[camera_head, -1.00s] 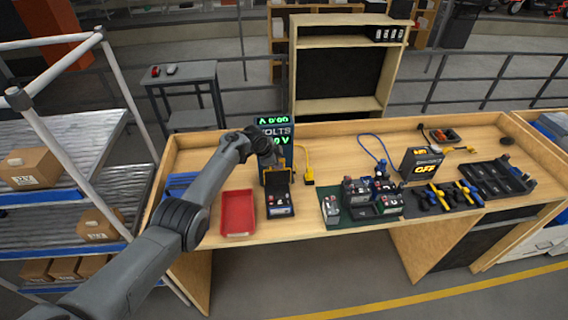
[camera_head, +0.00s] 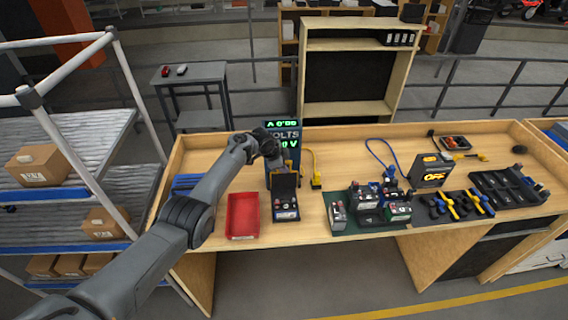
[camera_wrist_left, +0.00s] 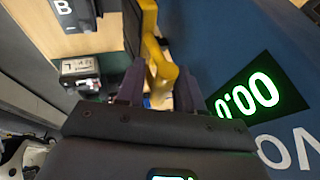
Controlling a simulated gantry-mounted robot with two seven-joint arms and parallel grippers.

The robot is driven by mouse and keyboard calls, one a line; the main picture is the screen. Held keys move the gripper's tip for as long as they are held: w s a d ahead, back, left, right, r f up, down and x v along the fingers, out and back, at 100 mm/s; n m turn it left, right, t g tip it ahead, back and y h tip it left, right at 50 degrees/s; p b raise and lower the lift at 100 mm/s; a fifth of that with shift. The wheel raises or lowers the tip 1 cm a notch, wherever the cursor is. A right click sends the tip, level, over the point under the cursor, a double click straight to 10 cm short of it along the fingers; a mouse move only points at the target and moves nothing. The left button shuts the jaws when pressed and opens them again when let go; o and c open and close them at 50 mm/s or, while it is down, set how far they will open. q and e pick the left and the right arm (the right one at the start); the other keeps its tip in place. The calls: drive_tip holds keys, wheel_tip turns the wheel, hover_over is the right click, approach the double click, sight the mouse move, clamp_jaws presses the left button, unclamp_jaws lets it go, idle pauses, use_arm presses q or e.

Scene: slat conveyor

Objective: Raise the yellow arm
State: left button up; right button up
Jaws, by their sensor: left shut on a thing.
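The yellow arm (camera_wrist_left: 160,82) shows in the left wrist view as a bent yellow bar running up from between my fingers. My left gripper (camera_wrist_left: 160,92) is shut on it, with one dark finger on each side. In the head view my left gripper (camera_head: 276,160) is in front of the blue meter stand (camera_head: 285,135), above the black-lidded case (camera_head: 285,200). There the yellow arm is mostly hidden by my wrist. The meter's green digits also show at the right of the wrist view (camera_wrist_left: 248,95). My right gripper is not in view.
A red tray (camera_head: 242,216) lies left of the case. A yellow cable plug (camera_head: 316,183) stands to its right. Batteries on a green mat (camera_head: 345,225), a black box marked OFF (camera_head: 430,170) and blue and yellow tools (camera_head: 455,206) fill the right. A shelf rack (camera_head: 95,150) stands left.

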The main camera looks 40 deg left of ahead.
use_arm(q)
drive_tip(key=shift+r, duration=0.15)
drive_tip(key=shift+r, duration=0.4)
drive_tip(key=p+v, duration=0.2)
drive_tip(key=v, duration=0.7)
drive_tip(key=shift+s+r, duration=0.2)
drive_tip(key=shift+s, duration=0.25)
